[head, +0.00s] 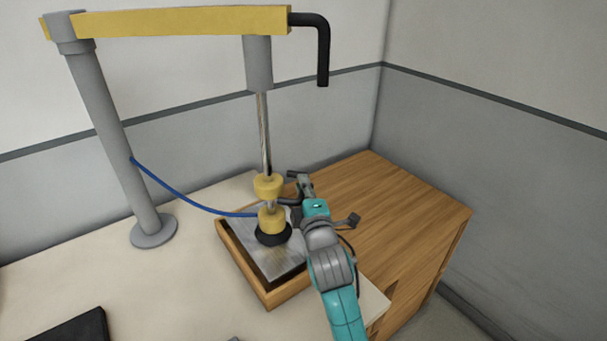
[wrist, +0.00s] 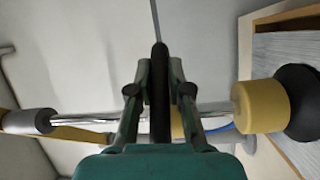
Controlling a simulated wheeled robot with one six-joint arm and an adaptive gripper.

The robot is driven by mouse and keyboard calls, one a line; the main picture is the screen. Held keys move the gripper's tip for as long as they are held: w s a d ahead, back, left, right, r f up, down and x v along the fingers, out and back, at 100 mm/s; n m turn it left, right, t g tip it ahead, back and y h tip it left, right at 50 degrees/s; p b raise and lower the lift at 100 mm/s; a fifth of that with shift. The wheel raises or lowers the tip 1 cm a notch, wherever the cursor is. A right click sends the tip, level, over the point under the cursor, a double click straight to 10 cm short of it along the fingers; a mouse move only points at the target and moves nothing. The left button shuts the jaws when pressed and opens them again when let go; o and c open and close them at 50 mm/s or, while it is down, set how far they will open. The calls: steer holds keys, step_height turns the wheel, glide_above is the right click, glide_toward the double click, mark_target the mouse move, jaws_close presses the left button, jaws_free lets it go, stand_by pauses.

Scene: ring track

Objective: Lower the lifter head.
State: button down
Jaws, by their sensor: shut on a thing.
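The lifter head (head: 271,220) is a yellow block above a black suction cup (head: 273,238), below a yellow collar (head: 268,186) on a steel rod. The cup is over a grey metal sheet (head: 287,258) in a wooden tray (head: 289,292); I cannot tell whether it touches. My gripper (head: 297,203) is beside the head, on its right. In the wrist view my gripper (wrist: 160,90) is shut on a black handle bar (wrist: 160,115), which hides part of the rod. The yellow block (wrist: 258,106) and black cup (wrist: 298,100) show at right.
A grey post (head: 112,140) carries a yellow boom (head: 180,22) with a black crank-shaped bar (head: 323,50). A blue hose (head: 178,197) runs from post to head. A wooden cabinet (head: 400,205) stands right. A dark object (head: 75,327) lies front left.

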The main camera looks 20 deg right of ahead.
step_height(320, 180, down, 5)
steer(key=shift+f, duration=0.15)
steer(key=c, duration=1.1)
jaws_free()
steer(key=shift+c, duration=0.2)
steer(key=shift+o, duration=0.2)
steer(key=s+a, duration=0.1)
steer(key=s, duration=1.1)
steer(key=shift+f, duration=0.3)
steer(key=shift+f, duration=0.1)
